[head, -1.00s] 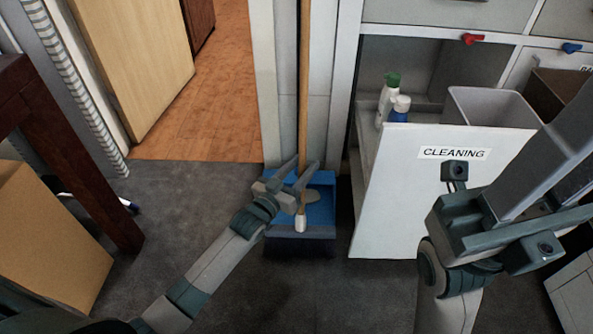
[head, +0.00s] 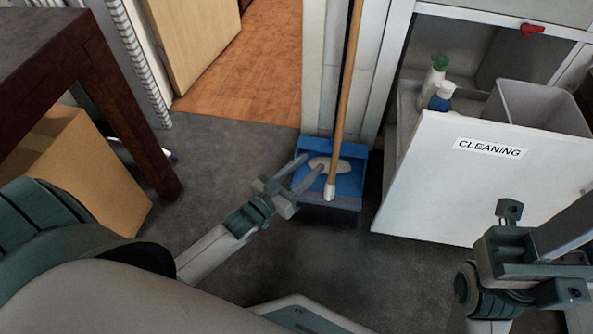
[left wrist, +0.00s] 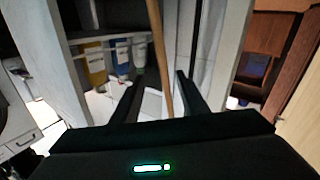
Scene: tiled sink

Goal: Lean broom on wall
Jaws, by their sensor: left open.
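The broom's wooden handle (head: 346,95) runs from the top of the head view down to a white tip (head: 329,192). The tip shows in front of a blue piece (head: 348,184) on the dark floor at the foot of the white wall post. I cannot tell how handle and blue piece join. My left gripper (head: 310,166) is open, beside the lower handle on its left in the head view. In the left wrist view the handle (left wrist: 160,60) shows between the spread fingers (left wrist: 158,95), with no clear contact. My right gripper (head: 565,240) is at the lower right, its jaws unclear.
An open white drawer labelled CLEANING (head: 480,180) stands to the right, with bottles (head: 441,96) and a grey bin (head: 540,108). A dark wooden table (head: 120,105) and a cardboard box (head: 85,165) are at the left.

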